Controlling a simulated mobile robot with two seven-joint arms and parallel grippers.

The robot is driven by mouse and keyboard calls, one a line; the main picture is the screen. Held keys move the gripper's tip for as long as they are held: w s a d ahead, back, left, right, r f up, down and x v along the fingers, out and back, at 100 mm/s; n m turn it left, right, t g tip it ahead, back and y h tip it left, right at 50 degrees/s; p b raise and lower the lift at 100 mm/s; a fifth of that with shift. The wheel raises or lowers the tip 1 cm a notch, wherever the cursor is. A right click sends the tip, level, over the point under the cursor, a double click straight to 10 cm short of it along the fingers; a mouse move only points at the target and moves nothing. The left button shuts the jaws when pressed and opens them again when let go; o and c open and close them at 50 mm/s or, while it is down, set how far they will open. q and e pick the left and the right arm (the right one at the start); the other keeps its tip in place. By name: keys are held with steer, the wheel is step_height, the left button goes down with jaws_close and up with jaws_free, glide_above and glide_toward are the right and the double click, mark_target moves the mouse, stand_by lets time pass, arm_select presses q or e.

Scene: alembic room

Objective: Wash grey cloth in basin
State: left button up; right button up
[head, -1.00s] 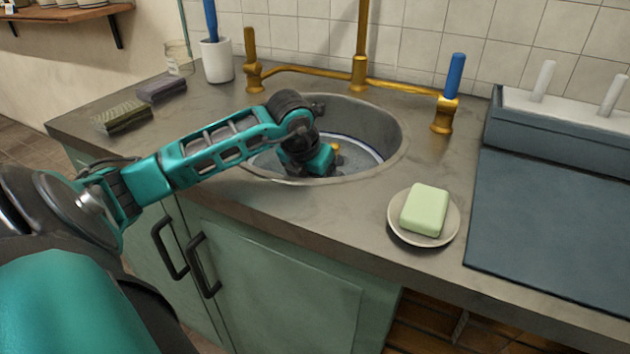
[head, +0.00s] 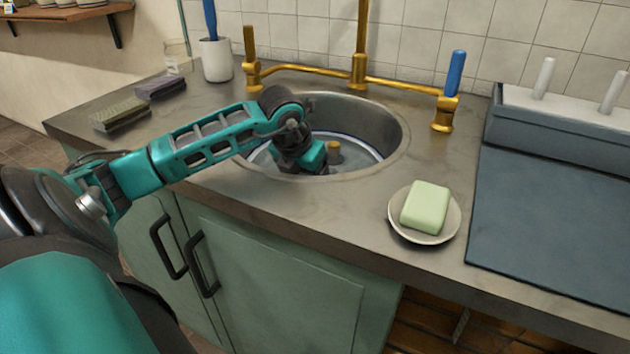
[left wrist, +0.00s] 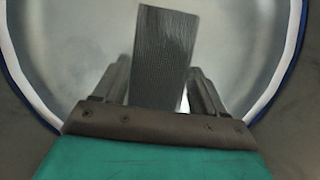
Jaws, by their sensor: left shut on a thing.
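The basin is a pale bowl with a blue rim (head: 372,146), set down inside the round sink (head: 385,112). It fills most of the left wrist view, where its blue rim shows (left wrist: 296,35). My left gripper (left wrist: 158,82) is down in the basin. It is shut on the grey cloth (left wrist: 166,45), a dark ribbed strip standing out between the fingers. In the head view the fingers and the cloth are hidden behind my wrist. My right gripper is in neither view.
A green soap bar (head: 426,207) lies on a dish (head: 437,238) right of the sink. A brass tap (head: 359,72) with a blue-handled valve (head: 455,75) stands behind. Two sponges (head: 119,115) (head: 160,88) and a white cup (head: 216,61) are at left.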

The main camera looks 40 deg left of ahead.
arm_select(q)
steer(key=shift+w+d, duration=0.2)
steer(key=shift+d, duration=0.35)
steer(key=shift+w+d, duration=0.15)
steer(key=shift+d, duration=0.35)
steer(key=shift+s+a+f, duration=0.1)
steer(key=shift+s+a, duration=0.15)
steer(key=shift+a, duration=0.45)
steer(key=shift+s+a+b, duration=0.2)
steer(key=shift+a+b, duration=0.2)
steer(key=shift+a, duration=0.35)
steer(key=shift+r+p, duration=0.95)
steer(key=shift+r, duration=0.45)
step_height(320, 180, up, 2)
steer(key=shift+p, duration=0.7)
steer(key=shift+r+p, duration=1.55)
steer(key=shift+r, duration=0.7)
